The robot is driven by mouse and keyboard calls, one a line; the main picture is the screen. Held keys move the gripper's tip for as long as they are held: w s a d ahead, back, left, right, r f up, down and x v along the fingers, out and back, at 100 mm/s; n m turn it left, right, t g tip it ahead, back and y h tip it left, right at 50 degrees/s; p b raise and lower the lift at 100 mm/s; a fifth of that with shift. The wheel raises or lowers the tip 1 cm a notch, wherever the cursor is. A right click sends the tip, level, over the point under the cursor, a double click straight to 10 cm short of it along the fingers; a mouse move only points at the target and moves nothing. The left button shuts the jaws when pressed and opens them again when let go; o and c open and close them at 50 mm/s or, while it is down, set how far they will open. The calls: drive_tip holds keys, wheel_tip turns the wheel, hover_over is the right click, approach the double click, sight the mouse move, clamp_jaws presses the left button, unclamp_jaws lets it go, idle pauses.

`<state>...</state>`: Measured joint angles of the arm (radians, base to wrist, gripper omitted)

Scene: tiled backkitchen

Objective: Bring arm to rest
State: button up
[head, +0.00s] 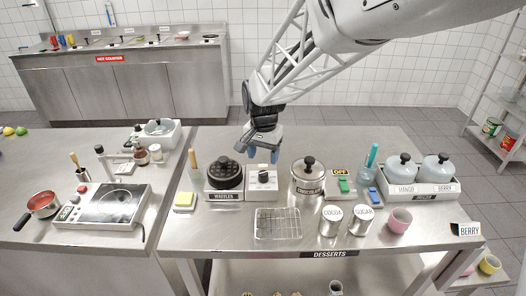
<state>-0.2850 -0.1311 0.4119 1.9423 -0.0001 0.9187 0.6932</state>
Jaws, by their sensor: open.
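My gripper (263,154) is in the head view, above the back of the dessert table (380,250). Its blue fingertips point down, apart from each other, with nothing seen between them. It hangs just over or behind a white box with a black knob (262,183). The round black waffle maker (225,174) stands just to its left. A lidded steel canister (307,182) stands to its right. From this one view I cannot tell how far the fingertips are above the white box.
A wire rack (278,223), cocoa tin (331,220), sugar tin (363,218) and pink cup (399,221) stand near the front. Two grey-lidded pots sit in a white tray (425,193) at right. An induction hob (103,205) and red pan (43,204) are at left.

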drive_tip(key=shift+r, duration=0.15)
drive_tip(key=shift+s+d+r, duration=0.3)
drive_tip(key=shift+s+d, duration=0.05)
drive_tip(key=shift+d, duration=0.05)
drive_tip(key=s+d+r+n+t, duration=0.1)
drive_tip(key=s+d+r, duration=0.3)
drive_tip(key=s+d, duration=0.15)
drive_tip(key=s+d+r+n, duration=0.1)
drive_tip(key=s+d+r, duration=0.2)
drive_tip(key=s+d, duration=0.3)
drive_tip(key=s+d+n, duration=0.1)
drive_tip(key=s+d, duration=0.1)
drive_tip(key=s, duration=0.7)
drive_tip(key=s+d+n+t, duration=0.1)
drive_tip(key=s+d, duration=0.2)
drive_tip(key=s, duration=0.6)
drive_tip(key=shift+d+r+t, duration=0.3)
drive_tip(key=shift+r, duration=0.05)
